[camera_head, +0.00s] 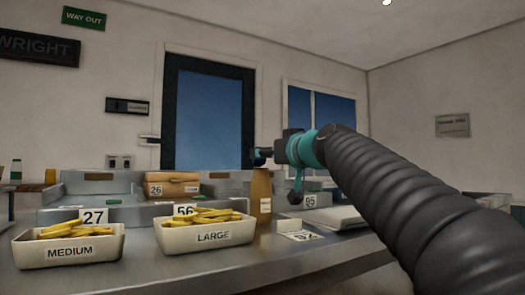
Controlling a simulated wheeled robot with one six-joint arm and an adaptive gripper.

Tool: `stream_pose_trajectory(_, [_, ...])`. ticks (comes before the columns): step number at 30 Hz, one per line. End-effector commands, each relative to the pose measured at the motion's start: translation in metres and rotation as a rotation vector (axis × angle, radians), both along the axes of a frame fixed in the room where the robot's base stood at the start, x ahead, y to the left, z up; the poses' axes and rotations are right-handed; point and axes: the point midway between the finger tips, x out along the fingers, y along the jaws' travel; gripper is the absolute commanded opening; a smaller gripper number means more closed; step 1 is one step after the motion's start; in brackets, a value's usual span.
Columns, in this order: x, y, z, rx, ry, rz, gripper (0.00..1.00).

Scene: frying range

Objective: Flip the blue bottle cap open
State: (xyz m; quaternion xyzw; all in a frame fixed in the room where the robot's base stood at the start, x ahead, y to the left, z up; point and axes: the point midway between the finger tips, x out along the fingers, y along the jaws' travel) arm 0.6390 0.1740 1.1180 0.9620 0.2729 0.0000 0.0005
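An amber-brown bottle (261,187) with a pale label stands upright on the counter, right of the tray marked LARGE. At its top a small dark blue patch, apparently the blue cap (258,162), shows just under my gripper. My gripper (261,153) comes in from the right at the height of the bottle's top, its dark tip touching or very near the cap. The fingers are small and dark here, so their opening is unclear. I cannot tell whether the cap is open or shut.
Pale trays of yellow pieces, MEDIUM (70,254) and LARGE (207,240), stand left of the bottle on the grey counter (150,275). A brown box (176,187) sits behind. A printed card (299,236) lies right of the bottle. My arm covers the right side.

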Motion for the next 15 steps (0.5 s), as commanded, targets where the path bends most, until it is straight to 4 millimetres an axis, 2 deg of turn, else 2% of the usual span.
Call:
stream_pose_trajectory(6, [0.025,0.015,0.001,0.001,0.001,-0.001,0.59])
stream_pose_trajectory(15, [0.034,0.019,0.000,0.001,0.001,-0.003,0.59])
